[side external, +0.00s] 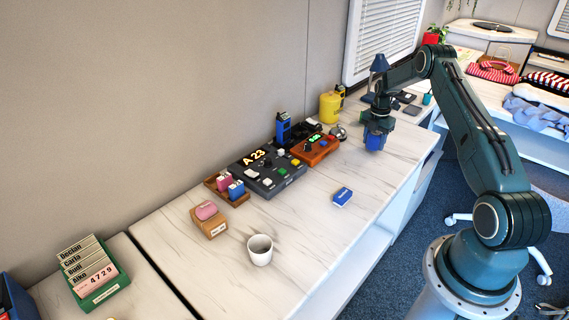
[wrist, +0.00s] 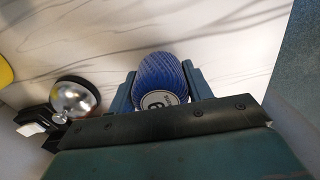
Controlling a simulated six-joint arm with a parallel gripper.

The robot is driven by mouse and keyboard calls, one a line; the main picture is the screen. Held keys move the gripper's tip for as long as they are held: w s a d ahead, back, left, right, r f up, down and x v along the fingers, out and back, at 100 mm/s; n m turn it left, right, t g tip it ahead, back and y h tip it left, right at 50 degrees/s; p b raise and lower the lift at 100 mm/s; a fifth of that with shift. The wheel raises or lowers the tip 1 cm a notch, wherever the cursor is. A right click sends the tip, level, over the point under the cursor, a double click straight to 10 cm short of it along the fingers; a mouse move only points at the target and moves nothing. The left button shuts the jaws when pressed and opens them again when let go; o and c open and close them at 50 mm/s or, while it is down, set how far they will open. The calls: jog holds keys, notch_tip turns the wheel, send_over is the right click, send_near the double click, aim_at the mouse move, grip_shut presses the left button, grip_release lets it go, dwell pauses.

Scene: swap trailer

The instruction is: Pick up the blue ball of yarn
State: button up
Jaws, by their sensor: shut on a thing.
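The blue ball of yarn (wrist: 160,78) sits between the two fingers of my gripper (wrist: 162,90) in the wrist view. It has a white round label with a dark mark. The fingers press on its left and right sides, so my gripper is shut on it. In the side external view, the blue yarn (side external: 375,140) hangs under my gripper (side external: 376,128) at the far right part of the white marble counter (side external: 310,235). I cannot tell clearly whether the yarn's underside touches the counter.
A silver desk bell (side external: 338,132) stands just left of my gripper; it also shows in the wrist view (wrist: 74,98). A yellow canister (side external: 330,107) is behind it.

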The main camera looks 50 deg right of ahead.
aim_at(376, 133)
notch_tip(376, 133, up, 19)
dwell(0.6)
jog(key=shift+r, duration=0.1)
dwell(0.3)
